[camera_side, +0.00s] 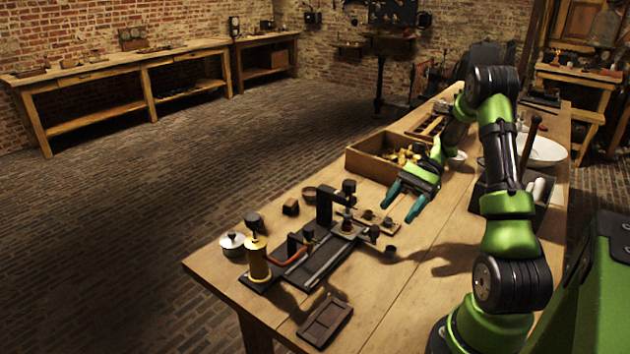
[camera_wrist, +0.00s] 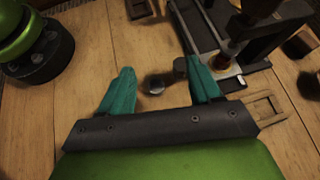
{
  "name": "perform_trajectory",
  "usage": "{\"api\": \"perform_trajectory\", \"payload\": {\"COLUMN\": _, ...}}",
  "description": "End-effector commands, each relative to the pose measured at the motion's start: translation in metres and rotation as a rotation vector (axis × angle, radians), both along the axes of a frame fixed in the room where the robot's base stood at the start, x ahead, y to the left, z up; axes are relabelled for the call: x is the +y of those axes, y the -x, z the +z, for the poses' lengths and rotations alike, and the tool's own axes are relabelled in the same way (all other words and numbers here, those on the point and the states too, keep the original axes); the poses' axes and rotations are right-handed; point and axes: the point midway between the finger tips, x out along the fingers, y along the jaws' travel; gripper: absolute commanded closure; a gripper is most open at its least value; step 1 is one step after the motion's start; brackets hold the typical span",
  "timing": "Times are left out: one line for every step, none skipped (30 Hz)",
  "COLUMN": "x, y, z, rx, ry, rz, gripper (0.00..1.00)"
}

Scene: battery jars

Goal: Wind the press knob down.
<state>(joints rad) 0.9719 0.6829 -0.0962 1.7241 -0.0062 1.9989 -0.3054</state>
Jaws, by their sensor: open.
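The press (camera_side: 325,205) is a black frame on a dark base plate (camera_side: 290,272) on the bench. A dark round knob (camera_side: 348,187) stands upright on top of its arm, above a brown block (camera_side: 347,228). In the wrist view the press frame (camera_wrist: 280,30) fills the upper right, with its top cut by the picture edge. My gripper (camera_side: 398,214) is open and empty, with its teal fingers apart, to the right of the press and clear of the knob. It also shows in the wrist view (camera_wrist: 160,68), where one finger overlaps part of the press base.
A round dark knob (camera_side: 373,233) and a small dark cup (camera_side: 390,251) are near the fingers. A brass cylinder (camera_side: 257,262) and a lidded tin (camera_side: 232,244) stand left. A wooden crate (camera_side: 368,166) is behind. A dark tray (camera_side: 325,321) lies in front.

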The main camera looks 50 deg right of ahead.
Motion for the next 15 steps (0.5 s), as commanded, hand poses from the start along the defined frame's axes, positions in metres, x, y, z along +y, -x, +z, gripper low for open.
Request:
{"api": "perform_trajectory", "payload": {"x": -0.017, "y": 0.002, "z": -0.01, "rx": 0.009, "ry": -0.104, "rz": -0.081, "gripper": 0.37}}
{"api": "perform_trajectory", "payload": {"x": -0.026, "y": 0.002, "z": -0.012, "rx": 0.006, "ry": -0.165, "rz": -0.127, "gripper": 0.37}}
{"api": "perform_trajectory", "payload": {"x": -0.038, "y": 0.0, "z": -0.014, "rx": -0.003, "ry": -0.244, "rz": -0.186, "gripper": 0.37}}
{"api": "perform_trajectory", "payload": {"x": -0.046, "y": -0.001, "z": -0.014, "rx": -0.013, "ry": -0.296, "rz": -0.225, "gripper": 0.37}}
{"api": "perform_trajectory", "payload": {"x": -0.054, "y": -0.004, "z": -0.013, "rx": -0.025, "ry": -0.34, "rz": -0.257, "gripper": 0.37}}
{"api": "perform_trajectory", "payload": {"x": -0.062, "y": -0.009, "z": -0.009, "rx": -0.043, "ry": -0.392, "rz": -0.293, "gripper": 0.37}}
{"api": "perform_trajectory", "payload": {"x": -0.066, "y": -0.014, "z": -0.005, "rx": -0.056, "ry": -0.422, "rz": -0.312, "gripper": 0.37}}
{"api": "perform_trajectory", "payload": {"x": -0.07, "y": -0.019, "z": 0.001, "rx": -0.072, "ry": -0.448, "rz": -0.326, "gripper": 0.37}}
{"api": "perform_trajectory", "payload": {"x": -0.074, "y": -0.025, "z": 0.011, "rx": -0.093, "ry": -0.47, "rz": -0.342, "gripper": 0.37}}
{"api": "perform_trajectory", "payload": {"x": -0.077, "y": -0.028, "z": 0.017, "rx": -0.107, "ry": -0.484, "rz": -0.352, "gripper": 0.37}}
{"api": "perform_trajectory", "payload": {"x": -0.079, "y": -0.031, "z": 0.022, "rx": -0.117, "ry": -0.499, "rz": -0.361, "gripper": 0.37}}
{"api": "perform_trajectory", "payload": {"x": -0.081, "y": -0.033, "z": 0.026, "rx": -0.128, "ry": -0.516, "rz": -0.372, "gripper": 0.37}}
{"api": "perform_trajectory", "payload": {"x": -0.081, "y": -0.034, "z": 0.028, "rx": -0.133, "ry": -0.527, "rz": -0.377, "gripper": 0.37}}
{"api": "perform_trajectory", "payload": {"x": -0.081, "y": -0.035, "z": 0.03, "rx": -0.137, "ry": -0.537, "rz": -0.382, "gripper": 0.37}}
{"api": "perform_trajectory", "payload": {"x": -0.08, "y": -0.037, "z": 0.032, "rx": -0.142, "ry": -0.542, "rz": -0.384, "gripper": 0.37}}
